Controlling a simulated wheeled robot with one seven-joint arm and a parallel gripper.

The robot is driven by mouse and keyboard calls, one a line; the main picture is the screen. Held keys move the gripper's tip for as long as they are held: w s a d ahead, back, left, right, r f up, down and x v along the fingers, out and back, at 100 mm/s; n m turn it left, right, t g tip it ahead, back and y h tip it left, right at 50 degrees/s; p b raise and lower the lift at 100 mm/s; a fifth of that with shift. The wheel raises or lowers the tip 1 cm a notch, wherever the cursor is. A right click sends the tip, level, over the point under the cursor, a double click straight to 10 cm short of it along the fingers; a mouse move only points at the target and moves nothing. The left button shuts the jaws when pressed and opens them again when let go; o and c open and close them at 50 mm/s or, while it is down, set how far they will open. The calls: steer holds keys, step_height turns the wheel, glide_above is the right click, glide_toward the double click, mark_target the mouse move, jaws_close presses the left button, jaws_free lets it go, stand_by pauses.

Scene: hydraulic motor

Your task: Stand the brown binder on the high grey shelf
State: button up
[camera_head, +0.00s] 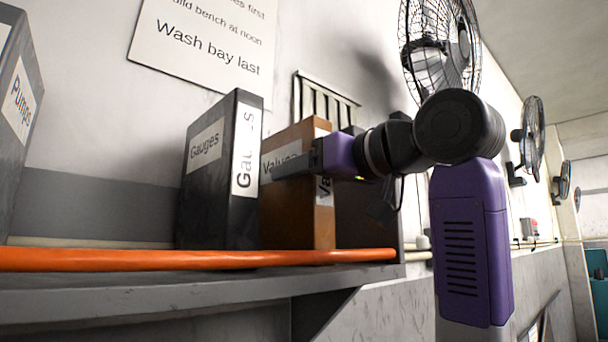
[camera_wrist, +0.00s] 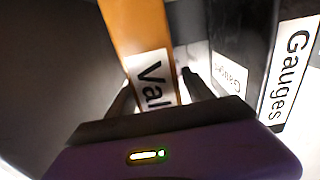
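The brown binder (camera_head: 285,219), labelled "Valves", stands upright at the high grey shelf (camera_head: 190,292). Its foot is partly hidden behind an orange pipe, so I cannot see the contact with the shelf. My gripper (camera_head: 300,170) is at the spine's upper half, with one finger along the "Valves" side face. In the wrist view the brown binder (camera_wrist: 139,25) lies between the two fingers of my gripper (camera_wrist: 160,85). A gap shows between the right finger and the binder, so the fingers look open around it.
A black "Gauges" binder (camera_head: 218,190) stands just left of the brown one. A dark upright object (camera_head: 358,215) is close on the right. Another dark binder, "Pumps" (camera_head: 15,100), stands at far left. The orange pipe (camera_head: 130,259) runs along the shelf front. A wall fan (camera_head: 437,55) is above right.

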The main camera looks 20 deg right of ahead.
steer(key=shift+r, duration=0.1)
steer(key=b+v, duration=0.4)
steer(key=v, duration=0.8)
steer(key=shift+r, duration=0.1)
stand_by(0.4)
